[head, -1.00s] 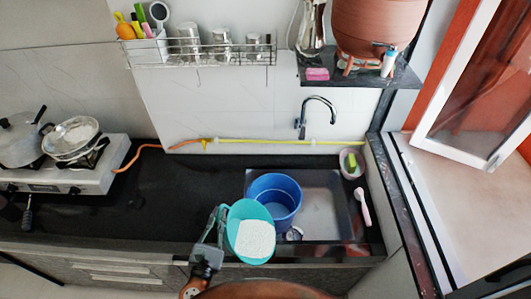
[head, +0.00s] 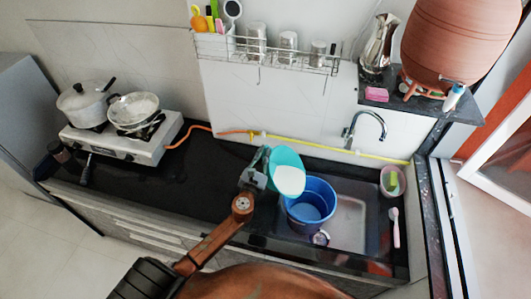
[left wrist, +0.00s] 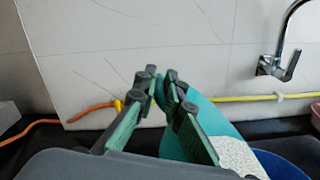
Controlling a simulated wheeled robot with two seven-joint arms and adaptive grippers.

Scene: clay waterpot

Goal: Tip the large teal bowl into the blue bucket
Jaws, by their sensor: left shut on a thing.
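The large teal bowl (head: 285,157) holds white grainy contents (head: 290,181). My left gripper (head: 262,165) is shut on the bowl's left edge. The bowl is in the air and overlaps the upper-left rim of the blue bucket (head: 311,208) in the head view. The bucket stands in the sink, and what I see of its inside is blue. In the left wrist view the fingers (left wrist: 163,92) pinch the rim of the bowl (left wrist: 217,117). The contents (left wrist: 238,157) sit low, beside part of the bucket (left wrist: 278,165). My right gripper is not in view.
The steel sink (head: 350,225) is set in the black counter (head: 130,170). A tap (head: 372,121) and a yellow hose (head: 330,150) are behind the bowl. A stove (head: 115,140) with pans stands left. A clay pot (head: 465,40) sits on the shelf at upper right.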

